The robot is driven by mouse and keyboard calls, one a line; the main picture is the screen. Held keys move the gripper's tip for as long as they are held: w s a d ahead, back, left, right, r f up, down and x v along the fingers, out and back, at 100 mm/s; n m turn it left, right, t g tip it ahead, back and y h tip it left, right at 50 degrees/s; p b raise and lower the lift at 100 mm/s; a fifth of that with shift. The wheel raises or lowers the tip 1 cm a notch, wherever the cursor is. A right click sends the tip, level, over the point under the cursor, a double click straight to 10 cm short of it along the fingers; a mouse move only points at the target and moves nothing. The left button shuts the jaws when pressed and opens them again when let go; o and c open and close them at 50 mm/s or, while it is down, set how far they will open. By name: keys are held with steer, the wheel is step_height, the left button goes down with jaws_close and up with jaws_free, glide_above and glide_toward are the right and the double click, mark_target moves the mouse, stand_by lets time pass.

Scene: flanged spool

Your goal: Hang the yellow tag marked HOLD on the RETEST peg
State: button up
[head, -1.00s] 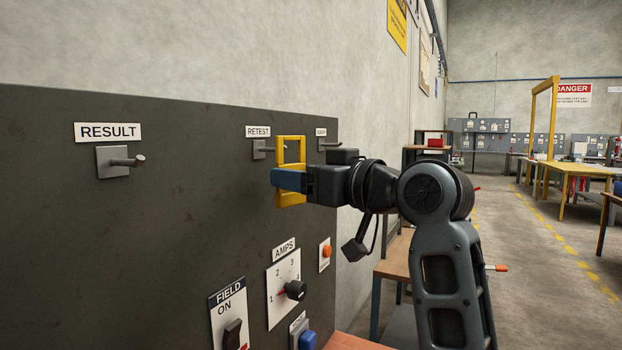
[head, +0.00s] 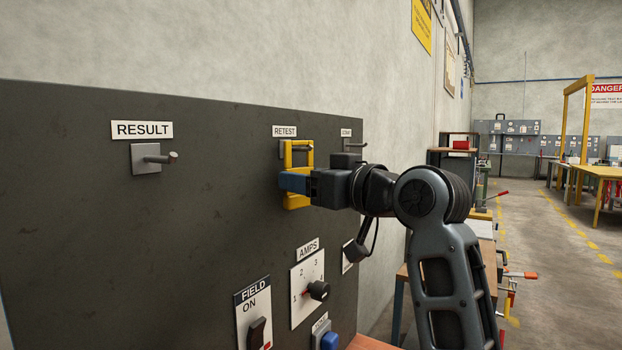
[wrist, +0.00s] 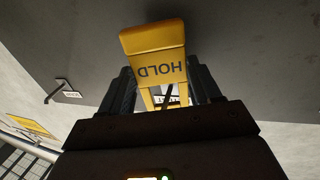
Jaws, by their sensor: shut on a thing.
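The yellow tag (head: 297,203) hangs upright from my gripper in front of the dark panel; HOLD reads upside down on it in the wrist view (wrist: 158,70). My gripper (head: 290,182) is shut on the tag's lower body, and its fingers also flank the tag in the wrist view (wrist: 162,88). The RETEST peg (head: 303,150) sits under the RETEST label (head: 284,131). The peg shows within the tag's open loop in the head view. I cannot tell how far it passes through. The peg's mount is partly hidden by the tag.
The RESULT peg (head: 160,157) is bare at the left. Another peg (head: 355,146) stands just right, close above my wrist. Below are the AMPS knob (head: 318,290), the FIELD switch (head: 257,333) and a blue button (head: 329,341). The panel between RESULT and RETEST is clear.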

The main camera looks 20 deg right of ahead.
stand_by(0.4)
steer(key=o, duration=1.1)
